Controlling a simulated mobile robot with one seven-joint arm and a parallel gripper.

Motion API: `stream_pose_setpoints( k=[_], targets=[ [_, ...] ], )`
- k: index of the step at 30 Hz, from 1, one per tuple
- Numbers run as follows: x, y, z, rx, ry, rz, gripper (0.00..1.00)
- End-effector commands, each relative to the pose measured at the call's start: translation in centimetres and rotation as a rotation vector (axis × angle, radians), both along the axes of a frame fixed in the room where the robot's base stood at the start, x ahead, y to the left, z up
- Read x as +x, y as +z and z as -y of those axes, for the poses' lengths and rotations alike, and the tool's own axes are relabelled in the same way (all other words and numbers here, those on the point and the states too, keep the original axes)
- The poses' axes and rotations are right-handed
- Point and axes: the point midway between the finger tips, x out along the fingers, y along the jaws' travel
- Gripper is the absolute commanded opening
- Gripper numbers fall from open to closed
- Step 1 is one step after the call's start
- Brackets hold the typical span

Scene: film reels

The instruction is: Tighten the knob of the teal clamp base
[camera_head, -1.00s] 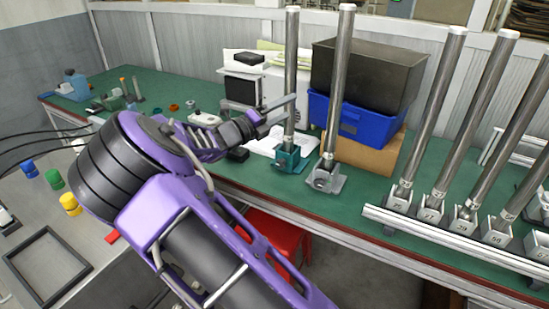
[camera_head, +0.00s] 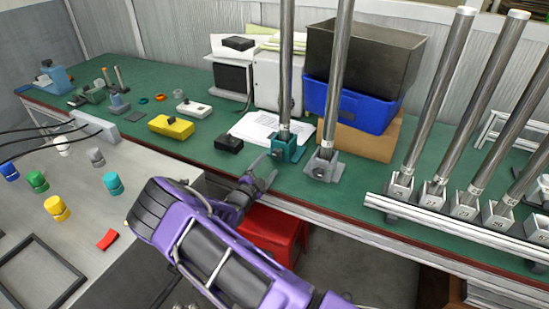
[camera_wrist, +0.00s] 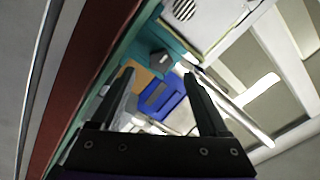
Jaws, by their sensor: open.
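The teal clamp base (camera_head: 288,150) stands on the green bench near its front edge, with a tall steel pole (camera_head: 285,70) upright in it. In the wrist view the teal base (camera_wrist: 172,42) is beyond my fingertips, towards the top. A small dark grey part (camera_wrist: 158,58) shows against it; I cannot tell whether this is the knob. My gripper (camera_head: 263,171) is open and empty, in front of and slightly left of the base, apart from it. In the wrist view both fingers (camera_wrist: 159,74) are spread with nothing between them.
A grey clamp base (camera_head: 321,167) with its own pole stands close to the right. A blue bin (camera_head: 350,108) and cardboard box (camera_head: 360,142) are behind. A black box (camera_head: 229,143) and papers (camera_head: 262,127) lie left. A red container (camera_head: 270,234) is below the bench edge.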

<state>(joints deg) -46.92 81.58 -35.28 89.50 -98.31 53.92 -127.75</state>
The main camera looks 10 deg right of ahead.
Motion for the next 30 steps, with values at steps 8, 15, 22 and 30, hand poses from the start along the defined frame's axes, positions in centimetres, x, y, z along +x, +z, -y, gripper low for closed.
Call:
stream_pose_setpoints(
  k=[8, 15, 22, 30],
  targets=[
    [3.8, -0.1, 2.8, 0.002, -0.001, 0.001, 0.78],
    [4.8, 0.0, 3.4, 0.000, 0.001, 0.001, 0.78],
    [4.8, 0.0, 3.5, 0.001, 0.000, 0.001, 0.76],
    [4.8, 0.0, 3.5, 0.001, 0.000, 0.001, 0.28]
  ],
)
